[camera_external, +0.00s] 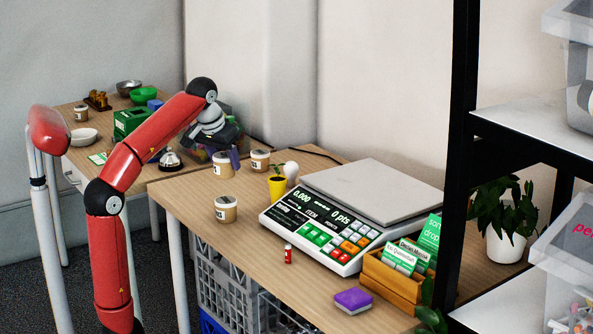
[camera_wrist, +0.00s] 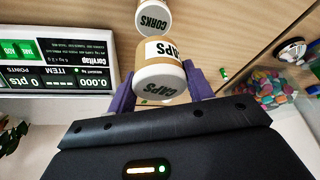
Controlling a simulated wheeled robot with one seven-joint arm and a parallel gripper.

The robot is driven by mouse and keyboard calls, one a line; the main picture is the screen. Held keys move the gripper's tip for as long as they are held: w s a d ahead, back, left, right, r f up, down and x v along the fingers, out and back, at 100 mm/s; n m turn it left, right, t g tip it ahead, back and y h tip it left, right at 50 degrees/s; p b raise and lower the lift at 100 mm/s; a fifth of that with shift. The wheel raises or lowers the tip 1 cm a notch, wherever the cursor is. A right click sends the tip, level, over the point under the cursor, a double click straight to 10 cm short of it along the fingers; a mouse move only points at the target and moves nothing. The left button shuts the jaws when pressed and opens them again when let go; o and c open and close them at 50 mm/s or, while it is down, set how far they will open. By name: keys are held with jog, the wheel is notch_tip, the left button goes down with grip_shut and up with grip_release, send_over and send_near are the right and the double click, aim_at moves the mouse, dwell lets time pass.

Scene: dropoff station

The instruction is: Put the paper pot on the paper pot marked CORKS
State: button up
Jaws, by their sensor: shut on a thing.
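My gripper (camera_wrist: 158,82) is shut on a paper pot marked CAPS (camera_wrist: 160,70), with one purple finger on either side of it. The pot is tan with a white lid and label. It also shows in the external view (camera_external: 222,166), below my wrist; I cannot tell whether it touches the table. The paper pot marked CORKS (camera_wrist: 153,18) stands apart, beyond the held pot in the wrist view. In the external view, the pot nearer the table's front edge (camera_external: 226,210) appears to be CORKS, upright with nothing on it.
Another paper pot (camera_external: 260,161) stands right of the held one. A yellow planter (camera_external: 277,188) and a large scale (camera_external: 335,238) stand further right. A bin of coloured pieces (camera_wrist: 262,88) and a bell (camera_external: 171,161) are near my arm. Bare wood surrounds the front pot.

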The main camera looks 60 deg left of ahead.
aim_at(217, 160)
notch_tip(217, 160, down, 6)
jog(key=shift+f+b, duration=0.25)
jog(key=shift+b, duration=0.7)
jog(key=shift+f, duration=0.2)
jog(key=o, duration=1)
jog(key=shift+r, duration=0.1)
jog(key=p+v, duration=0.4)
jog(key=v, duration=0.8)
jog(key=shift+s+r, duration=0.1)
jog(key=shift+r, duration=0.05)
